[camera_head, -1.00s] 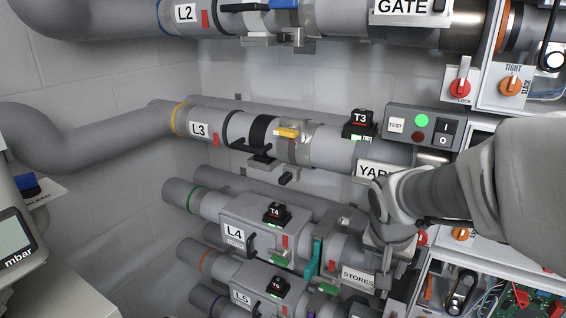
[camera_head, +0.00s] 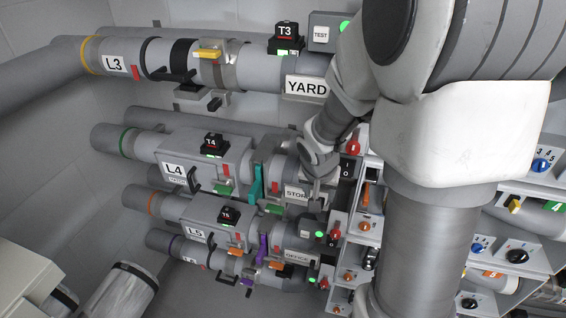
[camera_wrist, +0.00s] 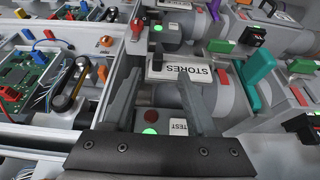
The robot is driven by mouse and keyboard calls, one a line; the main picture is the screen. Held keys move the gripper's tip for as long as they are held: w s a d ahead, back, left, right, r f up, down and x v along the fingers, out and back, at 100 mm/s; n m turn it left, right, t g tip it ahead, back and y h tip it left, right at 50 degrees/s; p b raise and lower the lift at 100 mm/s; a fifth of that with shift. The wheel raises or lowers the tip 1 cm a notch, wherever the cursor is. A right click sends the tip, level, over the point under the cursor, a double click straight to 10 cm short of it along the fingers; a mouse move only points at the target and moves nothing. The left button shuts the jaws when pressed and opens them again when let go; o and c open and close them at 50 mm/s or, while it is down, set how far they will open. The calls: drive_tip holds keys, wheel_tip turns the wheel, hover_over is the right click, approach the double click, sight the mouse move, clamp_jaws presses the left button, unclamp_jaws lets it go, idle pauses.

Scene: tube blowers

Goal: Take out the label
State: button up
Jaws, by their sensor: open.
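The white STORES label (camera_head: 296,195) is on the pipe of the L4 line, partly covered by my gripper in the head view. In the wrist view the STORES label (camera_wrist: 180,71) appears upside down, just beyond my fingertips. My gripper (camera_wrist: 160,82) is open, with one finger on either side of the label's near edge and nothing held between them. I cannot tell whether a finger touches the label. In the head view my gripper (camera_head: 316,180) is small and partly hidden by its own wrist.
The YARD label (camera_head: 306,86) is on the pipe above, and the OFFICE label (camera_head: 296,255) below. A teal lever (camera_wrist: 250,88) stands right of the STORES label in the wrist view. A TEST box (camera_wrist: 165,123) lies below my fingers. Open circuit trays (camera_wrist: 45,75) are at left.

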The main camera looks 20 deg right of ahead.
sight(305, 200)
drive_tip(key=shift+d+b+x, duration=0.15)
drive_tip(key=shift+x, duration=1.55)
drive_tip(key=shift+d+b+x, duration=0.1)
drive_tip(key=shift+b+x, duration=0.05)
drive_tip(key=shift+x, duration=1.55)
drive_tip(key=shift+r, duration=0.1)
clamp_jaws()
